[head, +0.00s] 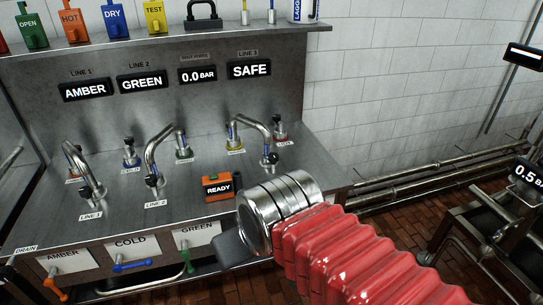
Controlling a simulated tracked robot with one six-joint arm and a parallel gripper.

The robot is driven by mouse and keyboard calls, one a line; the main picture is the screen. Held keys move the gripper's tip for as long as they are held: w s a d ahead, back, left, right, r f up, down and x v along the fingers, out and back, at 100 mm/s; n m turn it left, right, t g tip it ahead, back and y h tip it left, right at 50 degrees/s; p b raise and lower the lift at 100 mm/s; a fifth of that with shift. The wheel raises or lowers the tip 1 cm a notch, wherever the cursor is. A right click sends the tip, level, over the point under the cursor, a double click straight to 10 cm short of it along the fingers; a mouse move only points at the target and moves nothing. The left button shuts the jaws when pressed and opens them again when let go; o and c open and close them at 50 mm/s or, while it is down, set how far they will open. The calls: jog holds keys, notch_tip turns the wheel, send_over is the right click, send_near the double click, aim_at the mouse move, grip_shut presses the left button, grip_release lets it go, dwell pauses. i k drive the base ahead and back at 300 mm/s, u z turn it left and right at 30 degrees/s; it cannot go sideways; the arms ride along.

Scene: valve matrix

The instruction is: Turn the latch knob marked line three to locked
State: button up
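A knob with a red collar (281,130) stands at the right back of the steel counter; its small red tag is too small to read surely. The third curved tap (253,122) stands left of it, with a dark-tipped outlet (269,159). I see no readable line three mark on a knob. The LINE 3 display (249,70) on the back panel reads SAFE. My gripper (234,248) is at the counter's front edge, in front of and below the taps, apart from the knobs. Only a dark grey part of it shows, so its opening cannot be told.
Line 1 (84,172) and line 2 (160,155) taps stand left. Coloured handles (133,265) hang at the front. Pipes (440,165) and a floor frame (490,225) are at right.

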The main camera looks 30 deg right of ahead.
aim_at(273, 158)
jog(key=z, duration=0.5)
jog(key=i, duration=1.2)
jog(key=u, duration=0.55)
